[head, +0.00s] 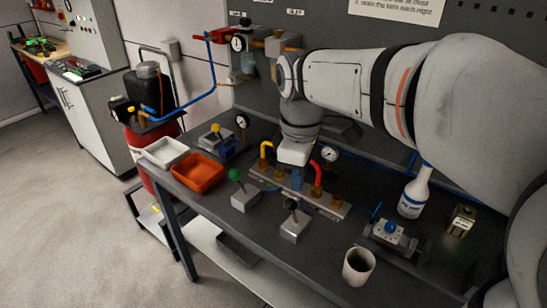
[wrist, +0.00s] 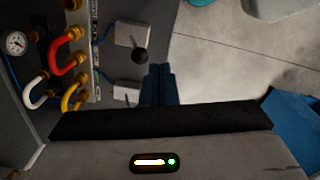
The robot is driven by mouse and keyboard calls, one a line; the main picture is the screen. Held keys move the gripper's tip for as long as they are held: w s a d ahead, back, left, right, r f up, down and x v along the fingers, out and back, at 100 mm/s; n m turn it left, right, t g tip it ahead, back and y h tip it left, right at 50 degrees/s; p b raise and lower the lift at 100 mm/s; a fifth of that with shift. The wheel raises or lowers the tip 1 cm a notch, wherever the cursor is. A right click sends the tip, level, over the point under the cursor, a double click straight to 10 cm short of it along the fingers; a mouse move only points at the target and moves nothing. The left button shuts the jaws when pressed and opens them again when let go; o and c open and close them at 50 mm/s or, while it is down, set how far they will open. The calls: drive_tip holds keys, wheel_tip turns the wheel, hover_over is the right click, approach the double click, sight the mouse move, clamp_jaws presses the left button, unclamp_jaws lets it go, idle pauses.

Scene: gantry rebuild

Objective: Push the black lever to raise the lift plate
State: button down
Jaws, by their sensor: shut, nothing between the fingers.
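The black lever (head: 291,204) stands on a small grey box (head: 295,228) near the front edge of the bench. In the wrist view its round black knob (wrist: 140,56) is just left of my fingertips. My gripper (head: 297,180) points down over the bench, behind the lever in the head view. Its blue fingers (wrist: 160,70) are together and empty. I cannot tell whether they touch the knob; a narrow gap seems to show. I cannot pick out the lift plate for certain in either view.
A green lever (head: 234,175) and a yellow lever (head: 215,129) stand to the left. Red and yellow hoses (head: 316,173) rise from a manifold behind.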

drive_tip(key=w+a+n+g, duration=0.2)
drive_tip(key=w+a+n, duration=0.2)
drive_tip(key=a+n, duration=0.4)
drive_tip(key=d+f, duration=0.4)
drive_tip(key=f, duration=0.5)
drive_tip(key=shift+d+f+h, duration=0.2)
drive_tip(key=shift+f+h, duration=0.2)
